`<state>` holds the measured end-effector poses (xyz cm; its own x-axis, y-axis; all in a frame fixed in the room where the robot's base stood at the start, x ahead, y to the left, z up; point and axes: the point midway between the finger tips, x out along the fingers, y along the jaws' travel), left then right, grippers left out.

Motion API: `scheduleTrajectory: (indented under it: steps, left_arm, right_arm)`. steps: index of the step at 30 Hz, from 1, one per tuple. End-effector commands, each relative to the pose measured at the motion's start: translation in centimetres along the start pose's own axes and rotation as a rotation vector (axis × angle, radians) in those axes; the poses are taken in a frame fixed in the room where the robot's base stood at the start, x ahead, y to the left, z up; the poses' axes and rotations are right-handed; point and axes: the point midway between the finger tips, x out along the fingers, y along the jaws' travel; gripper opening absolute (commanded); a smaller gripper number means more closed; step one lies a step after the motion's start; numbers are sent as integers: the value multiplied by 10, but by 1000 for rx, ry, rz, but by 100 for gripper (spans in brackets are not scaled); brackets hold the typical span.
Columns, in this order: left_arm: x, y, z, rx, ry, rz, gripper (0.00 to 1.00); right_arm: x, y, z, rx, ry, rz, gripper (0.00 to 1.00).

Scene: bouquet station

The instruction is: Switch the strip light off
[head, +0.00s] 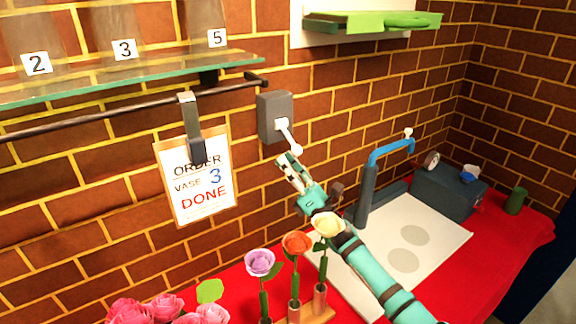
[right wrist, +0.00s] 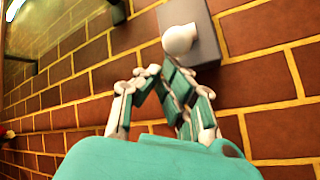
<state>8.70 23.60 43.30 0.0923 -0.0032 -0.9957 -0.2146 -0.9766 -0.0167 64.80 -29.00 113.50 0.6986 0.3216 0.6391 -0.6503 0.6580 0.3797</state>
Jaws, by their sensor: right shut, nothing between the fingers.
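A grey switch box (head: 274,112) is fixed to the brick wall, with a white lever (head: 287,134) that slopes outward and down to the right. My right gripper (head: 287,162) is shut and empty, with its fingertips just below the lever's end. In the right wrist view, the lever's round white knob (right wrist: 179,40) stands in front of the grey box (right wrist: 206,28), just beyond my fingertips (right wrist: 157,72). I cannot tell whether they touch. The strip light itself cannot be made out. My left gripper is not in view.
An order card (head: 197,182) hangs from a rail (head: 120,112) under a glass shelf (head: 130,77), left of the switch. A blue tap (head: 390,148) stands right of my arm.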

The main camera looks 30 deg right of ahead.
Motion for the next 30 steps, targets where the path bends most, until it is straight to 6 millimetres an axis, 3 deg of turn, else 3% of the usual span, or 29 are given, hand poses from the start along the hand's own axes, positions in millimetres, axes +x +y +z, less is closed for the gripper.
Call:
scheduleTrajectory:
  steps: [9,20,25,30]
  left_arm:
    - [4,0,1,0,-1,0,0]
    - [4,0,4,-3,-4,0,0]
    - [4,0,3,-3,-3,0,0]
    - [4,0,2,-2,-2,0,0]
  right_arm:
    - [0,17,20,-1,-2,0,0]
    - [0,18,21,0,-1,-1,0]
    - [-17,17,21,1,-1,-3,0]
    - [-52,17,20,1,2,-5,0]
